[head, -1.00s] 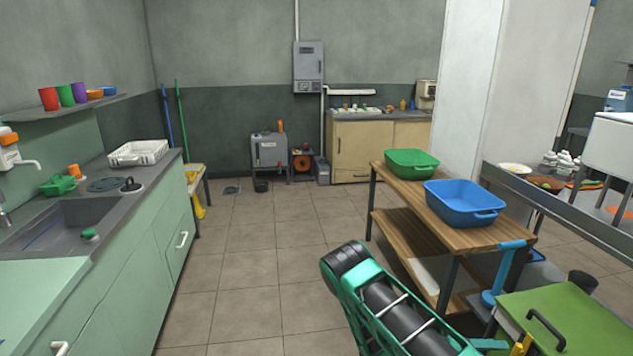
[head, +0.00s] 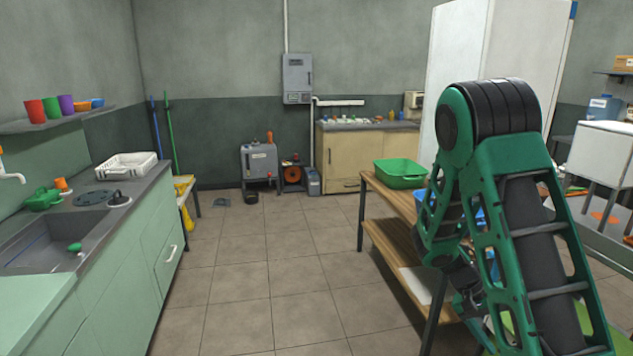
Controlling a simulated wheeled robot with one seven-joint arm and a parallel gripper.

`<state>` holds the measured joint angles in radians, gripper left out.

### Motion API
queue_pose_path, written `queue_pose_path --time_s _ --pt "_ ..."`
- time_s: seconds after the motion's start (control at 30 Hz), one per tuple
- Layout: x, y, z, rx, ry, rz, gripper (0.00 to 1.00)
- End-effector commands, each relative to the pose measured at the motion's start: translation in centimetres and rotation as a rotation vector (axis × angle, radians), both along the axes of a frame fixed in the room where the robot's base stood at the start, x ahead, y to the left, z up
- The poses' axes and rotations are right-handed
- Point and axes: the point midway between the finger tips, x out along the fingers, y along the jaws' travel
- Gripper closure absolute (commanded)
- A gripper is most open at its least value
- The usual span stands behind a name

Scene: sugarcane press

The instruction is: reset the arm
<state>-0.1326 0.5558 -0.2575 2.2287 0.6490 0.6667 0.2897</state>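My green and black arm rises at the right of the head view, bent at a high elbow, with its forward part folded down behind the upper link. My gripper cannot be made out; the arm's lower end is hidden behind its own links. Whether it holds anything does not show.
A wooden table (head: 388,238) with a green basin (head: 400,173) and a mostly hidden blue basin (head: 420,199) stands close behind my arm. A green counter with a sink (head: 45,242) runs along the left. The tiled floor (head: 265,270) between them is clear.

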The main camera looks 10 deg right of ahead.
Motion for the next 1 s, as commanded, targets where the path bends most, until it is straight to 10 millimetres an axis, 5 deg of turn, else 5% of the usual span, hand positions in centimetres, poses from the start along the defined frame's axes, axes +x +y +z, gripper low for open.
queue_pose_path --time_s 0.5,1.0 --pt "-7.3 3.7 9.3 0.345 -0.164 -0.023 0.19" --pt "-15.4 9.0 15.5 0.59 -0.339 0.098 0.19"
